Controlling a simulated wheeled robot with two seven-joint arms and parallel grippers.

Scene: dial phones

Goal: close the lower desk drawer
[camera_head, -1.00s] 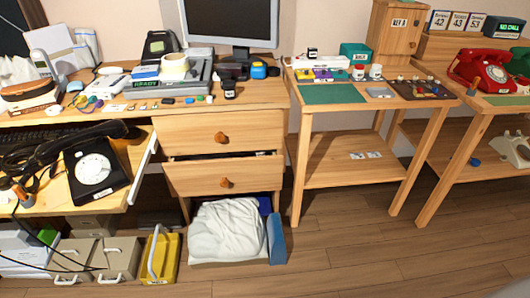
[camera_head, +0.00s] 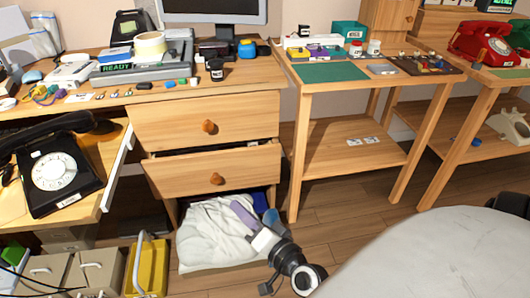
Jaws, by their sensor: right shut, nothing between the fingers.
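The lower desk drawer (camera_head: 180,178) is a wooden front with a round orange-brown knob (camera_head: 216,178). It stands pulled out a little, with a dark gap and some contents showing above its front edge. The upper drawer (camera_head: 165,126), with a similar knob (camera_head: 208,126), sits above it and looks closed. My right gripper (camera_head: 238,209) is low in front of the desk, below and right of the lower knob, apart from the drawer. It is shut and empty, in front of the white cloth bundle. My left gripper is not in view.
A white cloth bundle (camera_head: 205,235) lies under the drawers. A yellow bin (camera_head: 150,268) stands left of it. A pulled-out tray with a black dial phone (camera_head: 62,175) is at the left.

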